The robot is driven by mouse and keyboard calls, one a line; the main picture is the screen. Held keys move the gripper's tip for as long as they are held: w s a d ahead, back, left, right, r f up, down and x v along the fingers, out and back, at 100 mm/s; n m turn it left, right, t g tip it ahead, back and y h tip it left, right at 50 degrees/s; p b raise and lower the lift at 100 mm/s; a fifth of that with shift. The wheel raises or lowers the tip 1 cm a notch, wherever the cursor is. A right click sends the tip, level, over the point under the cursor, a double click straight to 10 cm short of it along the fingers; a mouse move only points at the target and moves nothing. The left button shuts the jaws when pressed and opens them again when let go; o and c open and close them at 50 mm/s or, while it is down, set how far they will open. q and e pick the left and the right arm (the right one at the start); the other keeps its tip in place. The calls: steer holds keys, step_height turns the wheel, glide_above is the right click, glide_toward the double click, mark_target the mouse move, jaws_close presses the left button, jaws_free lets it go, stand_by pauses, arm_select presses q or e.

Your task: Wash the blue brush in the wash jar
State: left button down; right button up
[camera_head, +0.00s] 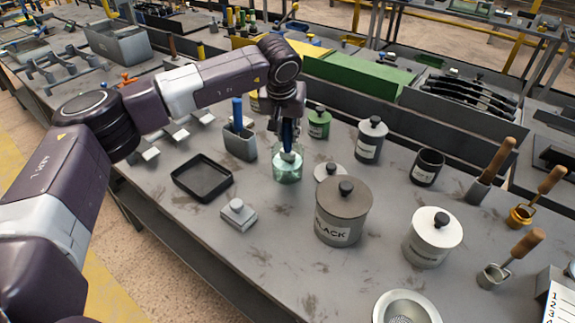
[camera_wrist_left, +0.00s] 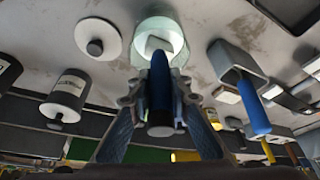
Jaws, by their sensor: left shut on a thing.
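The blue brush (camera_head: 287,133) hangs upright, tip down, in my left gripper (camera_head: 287,118). In the left wrist view the gripper's fingers (camera_wrist_left: 160,100) close on both sides of its blue handle (camera_wrist_left: 160,80). The wash jar (camera_head: 287,174) is clear greenish glass and stands on the bench right below the gripper. The brush's pale head (camera_wrist_left: 157,44) overlaps the mouth of the jar (camera_wrist_left: 178,28) in both views. How deep it sits inside is hard to tell. My right gripper is out of view.
A grey holder (camera_head: 240,145) with another blue handle stands left of the jar. A black tray (camera_head: 202,180) and a small grey block (camera_head: 238,215) lie nearer. The BLACK pot (camera_head: 342,215) and a green lidded pot (camera_head: 319,124) stand close on the right.

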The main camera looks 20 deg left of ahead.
arm_select(q)
steer(key=shift+r+p, duration=1.9)
steer(key=shift+r, duration=1.45)
steer(key=shift+r+p, duration=2)
steer(key=shift+r, duration=1.05)
steer(key=shift+f, duration=0.1)
